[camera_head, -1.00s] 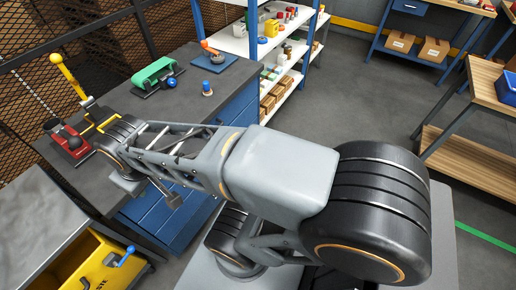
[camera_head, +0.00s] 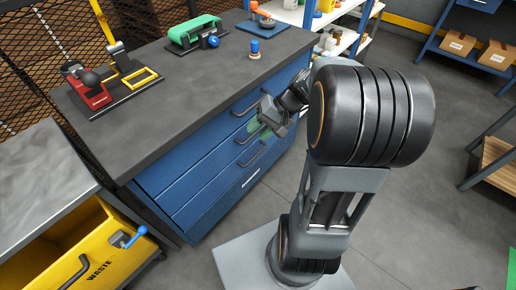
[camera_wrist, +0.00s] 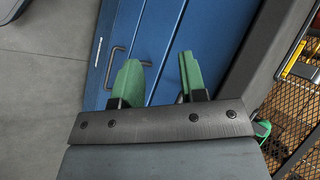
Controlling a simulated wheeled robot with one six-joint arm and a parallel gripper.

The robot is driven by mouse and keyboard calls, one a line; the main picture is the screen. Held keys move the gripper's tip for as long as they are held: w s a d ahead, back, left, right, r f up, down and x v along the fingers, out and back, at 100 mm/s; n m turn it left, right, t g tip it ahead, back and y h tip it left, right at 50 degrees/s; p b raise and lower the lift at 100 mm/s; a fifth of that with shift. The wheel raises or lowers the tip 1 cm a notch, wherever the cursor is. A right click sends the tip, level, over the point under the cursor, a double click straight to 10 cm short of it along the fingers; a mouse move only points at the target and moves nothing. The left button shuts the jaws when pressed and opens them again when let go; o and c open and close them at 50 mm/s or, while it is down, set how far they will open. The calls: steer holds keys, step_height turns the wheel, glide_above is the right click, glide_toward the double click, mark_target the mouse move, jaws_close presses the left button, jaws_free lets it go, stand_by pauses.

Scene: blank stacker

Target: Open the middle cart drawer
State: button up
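The blue drawer cart (camera_head: 185,185) has a dark top and stacked drawers with dark bar handles. All its drawers look shut. The middle drawer's handle (camera_head: 249,132) is beside my gripper (camera_head: 257,124), which partly covers that area. A lower handle (camera_wrist: 112,68) shows behind the left finger. A bit of another dark handle (camera_wrist: 180,98) shows by the right finger, mostly hidden. I see no handle clearly held.
A yellow waste bin (camera_head: 90,255) stands at the lower left. White shelves (camera_head: 345,22) stand behind.

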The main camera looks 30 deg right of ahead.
steer(key=w+d+f+m+t+y+b, duration=0.25)
steer(key=d+f+b, duration=0.3)
steer(key=f, duration=0.35)
steer(key=m+t+y+b, duration=0.1)
steer(key=m+t+b, duration=0.1)
steer(key=t+b, duration=0.4)
glide_toward(258, 132)
steer(key=shift+t, duration=0.25)
steer(key=b+x, duration=0.1)
steer(key=x, duration=0.2)
steer(key=b+x, duration=0.1)
steer(key=x, duration=0.6)
steer(key=shift+w+a+f+b, duration=0.1)
steer(key=shift+a+f+b, duration=0.15)
steer(key=shift+f+b, duration=0.15)
jaws_close()
